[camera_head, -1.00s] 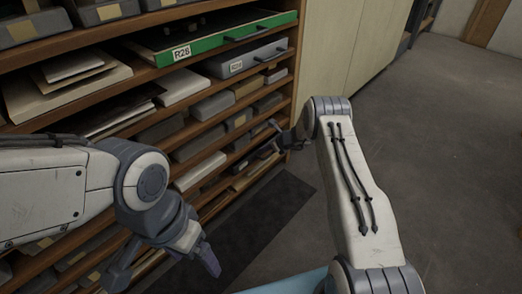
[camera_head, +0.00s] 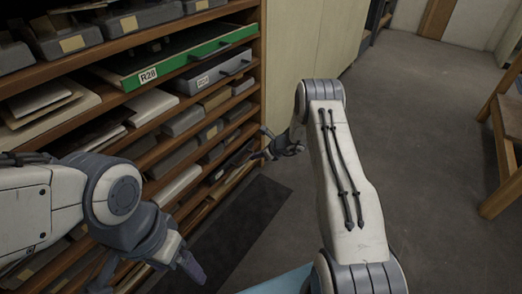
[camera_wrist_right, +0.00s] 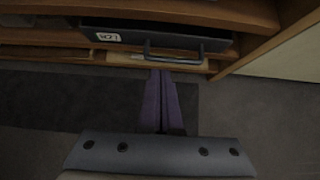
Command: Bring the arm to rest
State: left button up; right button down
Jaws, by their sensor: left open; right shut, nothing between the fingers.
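My right arm stands on the right in the head view, bent, with its right gripper (camera_head: 262,146) near the shelf's right end. In the right wrist view the gripper's two purple fingers (camera_wrist_right: 166,74) lie together with nothing between them. Their tips appear just below the handle of a dark drawer (camera_wrist_right: 130,37) with a white label; I cannot tell whether they touch it. My left gripper (camera_head: 150,278) is at the lower left of the head view, its fingers spread and empty, in front of the shelf's lower levels.
A wooden shelf (camera_head: 262,60) holds boxes, papers, a green drawer (camera_head: 190,55) labelled R28 and a grey drawer (camera_head: 212,74) below it. A dark mat (camera_head: 245,215) lies on the floor. A wooden table (camera_head: 505,135) stands at the right edge. Open grey floor lies between.

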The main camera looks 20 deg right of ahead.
jog(key=s+a+r+n+g+y+p, duration=0.1)
jog(key=s+a+r+n+g+p, duration=0.15)
jog(key=s+a+r+n, duration=0.8)
jog(key=s+a+r+n+g+y+p, duration=0.1)
jog(key=s+a+r+n+g, duration=0.45)
jog(key=a+r, duration=0.7)
jog(key=s+a+r+n+h+p, duration=0.1)
jog(key=s+a+r+n, duration=0.15)
jog(key=s+n, duration=0.4)
jog(key=s+a+r+n+h, duration=0.15)
jog(key=s+r+n, duration=0.25)
jog(key=s, duration=0.6)
jog(key=s+d+r+n+h+p, duration=0.25)
jog(key=s+d+n, duration=0.35)
jog(key=s+n, duration=0.5)
notch_tip(320, 180, up, 39)
jog(key=s+m+h+p, duration=0.1)
jog(key=p, duration=3.6)
jog(key=shift+t, duration=0.3)
jog(key=shift+f, duration=0.1)
